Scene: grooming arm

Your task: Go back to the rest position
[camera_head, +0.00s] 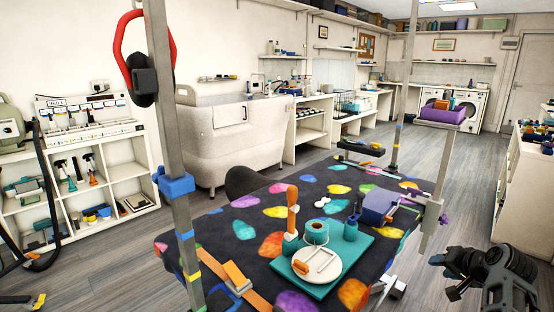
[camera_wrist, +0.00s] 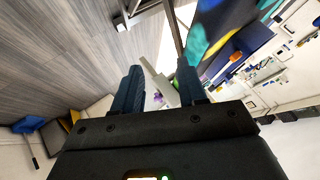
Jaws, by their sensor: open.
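My gripper (camera_head: 443,276) shows at the right of the head view. It is in the air, to the right of the grooming table (camera_head: 215,232), and touches nothing that I can see. In the wrist view my gripper (camera_wrist: 160,82) has its two dark fingers spread apart with nothing held between them. A grey post and some floor show behind the gap. The table carries a dark mat with coloured paw prints and a teal tray (camera_head: 357,262).
A white cabinet (camera_head: 520,190) stands at the far right. Grey floor is free between.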

